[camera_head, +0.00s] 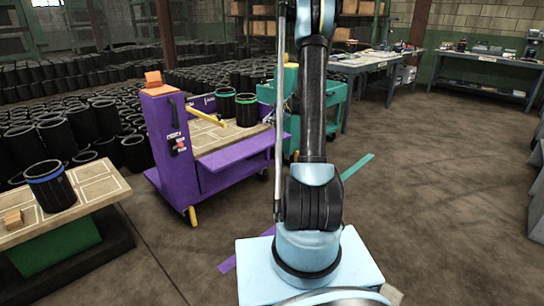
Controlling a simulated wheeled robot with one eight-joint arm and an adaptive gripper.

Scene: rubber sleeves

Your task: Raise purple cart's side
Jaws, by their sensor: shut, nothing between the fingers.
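The purple cart (168,142) stands left of my arm. Its tall end panel carries a dark handle and a small red and grey fitting. A purple side panel (240,150) on the near long side is folded down and outward, leaving the wooden deck open on that side. A yellow bar (206,117) extends over the deck from the end panel. My arm rises in front of the cart's right end; I cannot make out my gripper.
A teal cart (334,103) stands behind my arm. A wooden-topped table (100,190) at left holds a blue-banded black sleeve (50,188) and a small wooden block (13,219). Many black sleeves fill the back left. Workbenches stand at back right. Open floor lies at right.

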